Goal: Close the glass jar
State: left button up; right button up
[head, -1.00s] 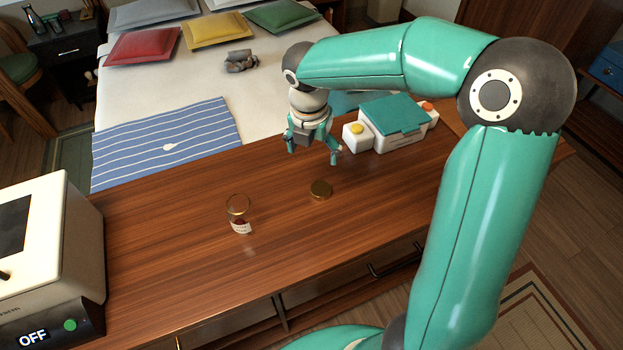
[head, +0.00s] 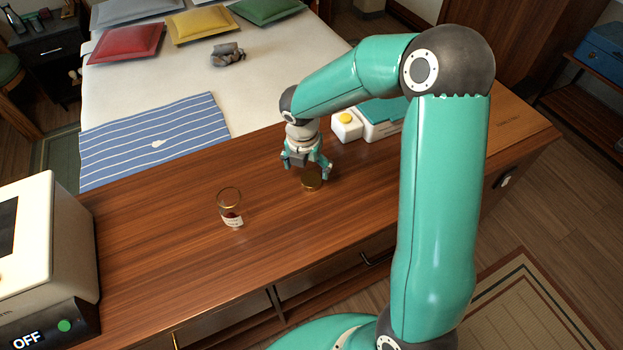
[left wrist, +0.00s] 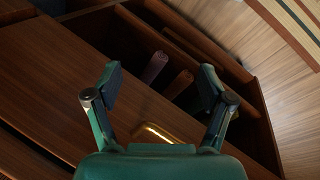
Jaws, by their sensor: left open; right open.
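The glass jar (head: 230,208) stands upright and open on the wooden counter, with a gold rim and a label low on its side. The gold lid (head: 311,179) lies to the right of the jar, apart from it. My right gripper (head: 308,174) is open, pointing down at the lid, with its fingers spread around or just behind it; contact cannot be told. My left gripper (left wrist: 157,90) is open and empty in the left wrist view, in front of an open drawer or shelf space. The left gripper does not show in the head view.
A white appliance (head: 40,255) marked OFF stands at the left end of the counter (head: 150,250). A white box with a teal lid (head: 383,117) and a white block with a yellow knob (head: 346,125) stand behind my right arm. A bed lies beyond. The counter around the jar is clear.

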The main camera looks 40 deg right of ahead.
aim_at(311, 179)
jog(key=shift+f, duration=0.35)
jog(key=f, duration=0.2)
jog(key=d+f, duration=0.1)
jog(key=f, duration=0.1)
jog(key=shift+d, duration=0.2)
jog(key=shift+f, duration=0.5)
jog(key=c, duration=0.9)
